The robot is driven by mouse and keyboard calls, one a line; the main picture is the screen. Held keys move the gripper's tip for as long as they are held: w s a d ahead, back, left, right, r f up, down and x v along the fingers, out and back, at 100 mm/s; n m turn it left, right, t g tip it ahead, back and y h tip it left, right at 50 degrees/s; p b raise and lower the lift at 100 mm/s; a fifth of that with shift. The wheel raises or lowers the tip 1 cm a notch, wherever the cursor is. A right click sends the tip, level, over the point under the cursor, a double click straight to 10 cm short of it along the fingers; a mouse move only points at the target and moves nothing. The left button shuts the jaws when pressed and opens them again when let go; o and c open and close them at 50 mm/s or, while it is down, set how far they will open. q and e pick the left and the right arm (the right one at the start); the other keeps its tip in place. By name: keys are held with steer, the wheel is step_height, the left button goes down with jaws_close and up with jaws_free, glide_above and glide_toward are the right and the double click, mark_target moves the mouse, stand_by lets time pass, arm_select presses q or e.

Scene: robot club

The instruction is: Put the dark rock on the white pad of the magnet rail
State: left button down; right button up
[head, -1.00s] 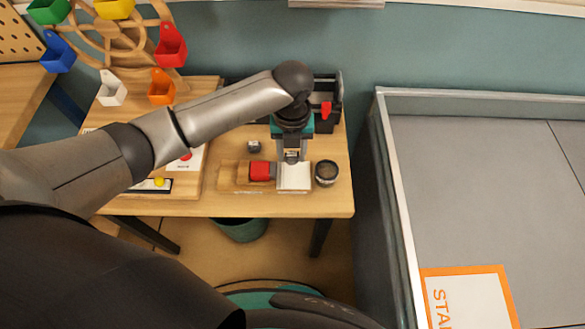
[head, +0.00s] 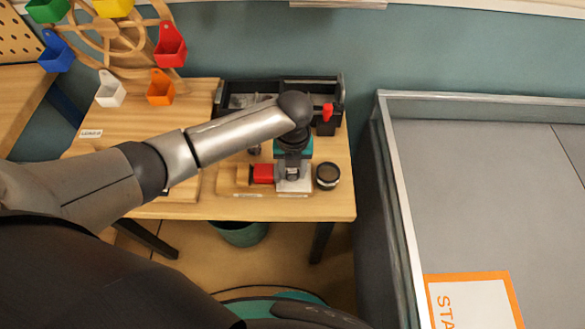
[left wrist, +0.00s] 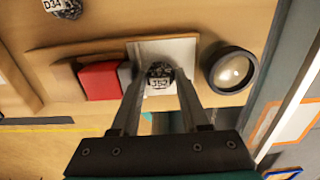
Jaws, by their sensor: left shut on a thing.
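My left gripper (head: 293,183) is over the white pad (head: 305,187) at the right end of the wooden magnet rail (head: 229,182). In the left wrist view its fingers (left wrist: 160,82) are shut on a small dark rock (left wrist: 159,70) with a white number label. The rock is in front of the white pad (left wrist: 183,50); I cannot tell whether it touches it. The red magnet block (head: 263,174) sits on the rail just left of the pad, and also shows in the left wrist view (left wrist: 99,81). My right gripper is not in view.
A second labelled rock (left wrist: 63,7) lies behind the rail. A round black-rimmed lens (head: 327,176) stands close right of the pad. A black tray (head: 245,88) is at the table's back. A grey-walled arena (head: 480,170) lies right of the table.

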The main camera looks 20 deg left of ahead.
mark_target(293, 171)
arm_select(q)
steer(key=shift+s+f, duration=0.35)
steer(key=shift+f, duration=0.2)
steer(key=c, duration=0.7)
jaws_free()
steer(key=shift+f, duration=0.1)
steer(key=r+p, duration=0.1)
steer(key=r, duration=0.3)
steer(key=r+p, duration=0.1)
steer(key=r, duration=0.4)
steer(key=r+p, duration=0.1)
steer(key=r, duration=0.3)
steer(key=shift+w+r, duration=0.3)
steer(key=shift+w, duration=0.05)
